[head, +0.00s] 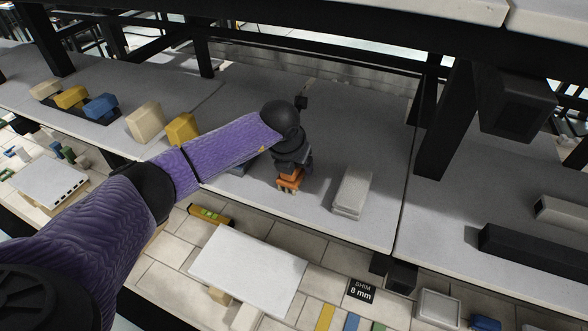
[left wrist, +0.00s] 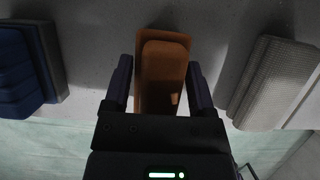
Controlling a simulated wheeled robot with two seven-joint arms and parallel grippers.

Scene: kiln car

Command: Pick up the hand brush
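An orange-brown block-shaped thing (left wrist: 163,75), which may be the hand brush, lies on the grey shelf. In the left wrist view it sits between the two dark fingers of my left gripper (left wrist: 160,82). The fingers are spread on either side of it, and I see no clear grip on it. In the head view my left gripper (head: 289,172) points down at the shelf, and the orange thing (head: 289,182) shows just under it, partly covered. My right gripper is not in view.
A pale grey block (head: 351,190) lies right of the gripper. A blue block (left wrist: 28,65) is on the other side. Cream, yellow and blue blocks (head: 101,106) stand farther left on the shelf (head: 345,125). A dark post (head: 445,120) rises at the right.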

